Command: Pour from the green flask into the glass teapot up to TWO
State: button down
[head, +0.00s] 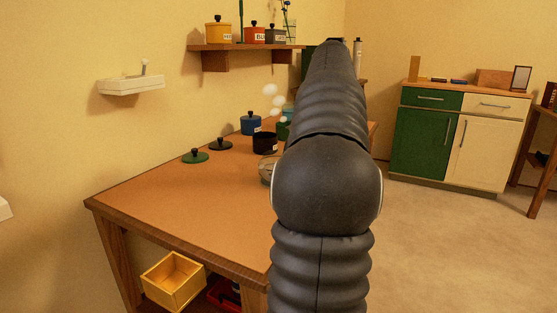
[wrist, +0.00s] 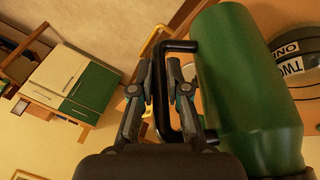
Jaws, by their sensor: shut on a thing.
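The green flask (wrist: 240,85) fills the right half of the wrist view, its black handle (wrist: 190,100) on its left side. My gripper (wrist: 160,80) is shut on this handle. The wrist view is turned, so I cannot tell exactly how far the flask tilts. Beyond the flask, at the right edge, part of the glass teapot (wrist: 309,81) shows, with labels reading ONE and TWO. Its spout and the level in it are hidden or unclear. In the head view my arm hides the gripper; a sliver of a glassy vessel (head: 265,171), probably the teapot, shows beside it.
On the desk (head: 180,205) stand a blue pot (head: 250,124), a black pot (head: 265,144), a green lid (head: 195,157) and a black lid (head: 220,145). The desk's front left is clear. A shelf (head: 215,47) with canisters hangs above. A cabinet (head: 425,140) stands at right.

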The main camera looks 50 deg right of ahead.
jog(key=shift+r, duration=0.25)
jog(key=shift+r+p, duration=0.3)
jog(key=shift+p, duration=0.1)
jog(key=shift+s+r+g+h, duration=0.1)
jog(key=shift+r+g+h, duration=0.05)
jog(key=shift+g+h, duration=0.15)
jog(key=shift+r+p, duration=0.25)
jog(key=shift+p, duration=0.1)
jog(key=shift+f, duration=0.5)
jog(key=shift+r, duration=0.1)
dwell(0.5)
